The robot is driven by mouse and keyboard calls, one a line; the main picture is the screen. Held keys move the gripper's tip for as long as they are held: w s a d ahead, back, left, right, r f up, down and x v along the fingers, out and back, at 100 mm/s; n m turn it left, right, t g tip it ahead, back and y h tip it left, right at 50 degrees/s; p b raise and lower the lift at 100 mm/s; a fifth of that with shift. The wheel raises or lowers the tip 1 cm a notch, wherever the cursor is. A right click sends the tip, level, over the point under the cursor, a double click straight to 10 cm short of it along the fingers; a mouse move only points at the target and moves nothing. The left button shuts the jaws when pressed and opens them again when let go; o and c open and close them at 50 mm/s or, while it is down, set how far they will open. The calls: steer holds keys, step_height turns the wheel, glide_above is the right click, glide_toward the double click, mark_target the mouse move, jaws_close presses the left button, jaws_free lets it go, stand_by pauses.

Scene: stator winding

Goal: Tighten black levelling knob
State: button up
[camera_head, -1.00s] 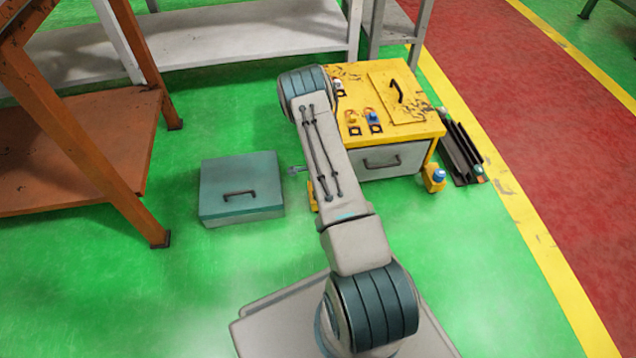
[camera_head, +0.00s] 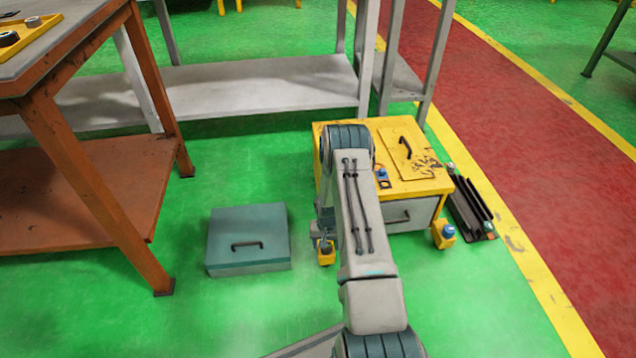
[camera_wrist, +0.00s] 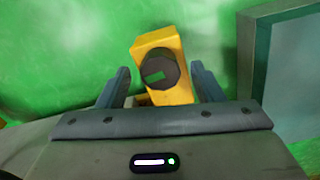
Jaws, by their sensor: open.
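The black levelling knob (camera_wrist: 157,73) is a dark round disc with a green mark, on a yellow foot (camera_wrist: 165,44) in the wrist view. In the head view the yellow foot (camera_head: 326,259) stands at the front left of the yellow cabinet (camera_head: 345,130), with the dark knob on top partly hidden. My gripper (camera_wrist: 161,77) is open and empty; its fingers show on either side of the knob, apart from it. I cannot tell how far above the knob they are. In the head view my gripper (camera_head: 323,226) is above the foot, partly behind my arm.
A teal box (camera_head: 248,240) with a handle lies on the floor left of the foot; it also shows at the right of the wrist view (camera_wrist: 295,75). A blue-topped foot (camera_head: 445,236) stands at the cabinet's front right. An orange table (camera_head: 80,190) is at left.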

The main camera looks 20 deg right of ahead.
steer(key=n, duration=0.3)
steer(key=shift+n, duration=0.4)
steer(key=shift+r+n, duration=0.3)
steer(key=shift+n, duration=0.2)
steer(key=a+r+p, duration=0.2)
steer(key=r+p, duration=0.2)
steer(key=r, duration=1.2)
steer(key=s+a+r+p, duration=0.1)
steer(key=r+p, duration=0.3)
steer(key=r, duration=1.2)
steer(key=shift+s+a+h, duration=0.25)
steer(key=shift+a+h, duration=0.15)
steer(key=shift+a, duration=0.05)
